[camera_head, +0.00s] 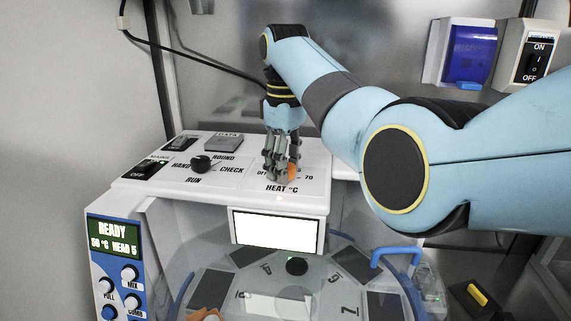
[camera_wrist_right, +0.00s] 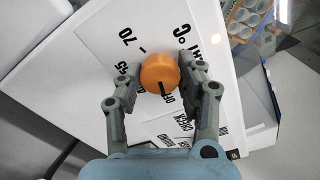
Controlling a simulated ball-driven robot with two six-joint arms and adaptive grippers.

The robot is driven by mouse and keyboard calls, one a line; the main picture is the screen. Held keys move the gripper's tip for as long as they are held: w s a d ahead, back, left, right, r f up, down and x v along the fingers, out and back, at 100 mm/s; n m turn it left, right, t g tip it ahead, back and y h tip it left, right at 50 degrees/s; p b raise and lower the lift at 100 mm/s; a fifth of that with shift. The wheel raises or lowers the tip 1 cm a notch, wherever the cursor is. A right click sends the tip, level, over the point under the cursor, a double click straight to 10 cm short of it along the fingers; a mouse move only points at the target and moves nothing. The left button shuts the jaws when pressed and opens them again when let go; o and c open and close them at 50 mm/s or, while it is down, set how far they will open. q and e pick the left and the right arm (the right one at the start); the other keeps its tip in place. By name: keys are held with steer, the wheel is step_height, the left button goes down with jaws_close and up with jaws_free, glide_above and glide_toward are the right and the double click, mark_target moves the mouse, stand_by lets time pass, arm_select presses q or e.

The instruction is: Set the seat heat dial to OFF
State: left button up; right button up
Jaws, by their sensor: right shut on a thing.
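The orange heat dial (camera_wrist_right: 160,70) sits between the fingers of my right gripper (camera_wrist_right: 160,88) in the right wrist view. Its black pointer line faces the OFF label (camera_wrist_right: 167,99). The marks 55 and 70 lie to the left and upper left of the dial. In the head view my right gripper (camera_head: 282,172) points down over the HEAT °C panel (camera_head: 308,188), shut on the dial (camera_head: 294,172), which is mostly hidden behind the fingers. My left gripper is not in view.
A display (camera_head: 113,236) reads READY, 50 °C, HEAD 5. A clear-covered carousel lies below in front. A blue-covered box (camera_head: 469,54) and an ON/OFF switch (camera_head: 535,62) are on the wall.

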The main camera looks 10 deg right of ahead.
stand_by(0.4)
steer(key=o, duration=1.2)
steer(key=shift+c, duration=0.2)
